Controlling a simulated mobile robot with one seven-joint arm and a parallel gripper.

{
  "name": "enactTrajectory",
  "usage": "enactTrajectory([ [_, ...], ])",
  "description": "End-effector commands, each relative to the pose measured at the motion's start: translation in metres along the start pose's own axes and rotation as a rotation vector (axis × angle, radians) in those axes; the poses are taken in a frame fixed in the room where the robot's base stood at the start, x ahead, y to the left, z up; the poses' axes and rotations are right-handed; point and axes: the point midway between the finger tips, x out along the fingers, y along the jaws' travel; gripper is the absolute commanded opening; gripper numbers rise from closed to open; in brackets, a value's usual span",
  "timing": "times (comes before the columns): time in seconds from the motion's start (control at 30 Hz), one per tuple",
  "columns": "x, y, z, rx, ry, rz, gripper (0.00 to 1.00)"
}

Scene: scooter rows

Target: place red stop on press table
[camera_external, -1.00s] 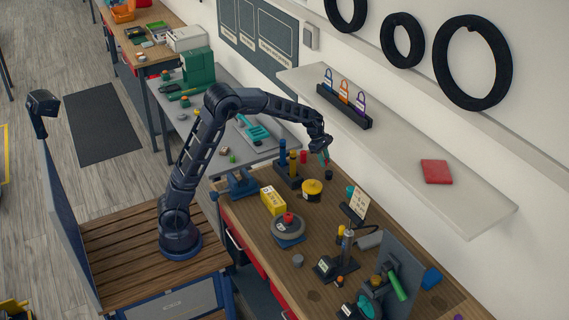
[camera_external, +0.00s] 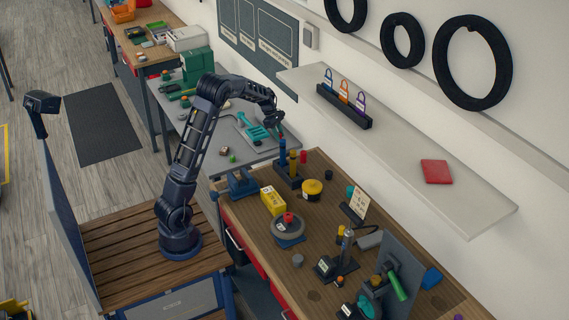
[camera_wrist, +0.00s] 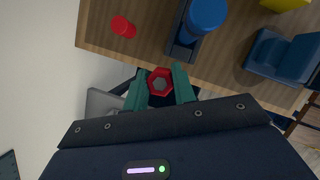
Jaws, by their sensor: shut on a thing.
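My gripper (camera_external: 280,131) is raised near the far right end of the grey table. In the wrist view its teal fingers (camera_wrist: 160,88) are shut on a small red hexagonal stop (camera_wrist: 160,81), seen end-on. The stop is too small to make out clearly in the external view. The grey press table (camera_external: 213,137) carries a green press (camera_external: 198,65) at its far left end and a teal tool (camera_external: 257,131) near the gripper.
A wall shelf (camera_external: 400,150) overhangs behind. The grey table has small loose parts.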

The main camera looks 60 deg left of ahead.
Motion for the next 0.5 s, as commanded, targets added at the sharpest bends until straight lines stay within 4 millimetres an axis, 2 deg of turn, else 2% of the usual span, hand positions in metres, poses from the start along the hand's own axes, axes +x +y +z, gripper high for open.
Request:
enactTrajectory([
  [0.03,-0.006,-0.002,-0.023,-0.001,0.0,-0.002,0.05],
  [0.1,-0.014,-0.005,-0.051,0.009,0.0,-0.005,0.05],
  [0.37,-0.044,-0.031,-0.151,0.047,0.0,-0.02,0.05],
  [0.5,-0.059,-0.051,-0.202,0.067,-0.001,-0.029,0.05],
])
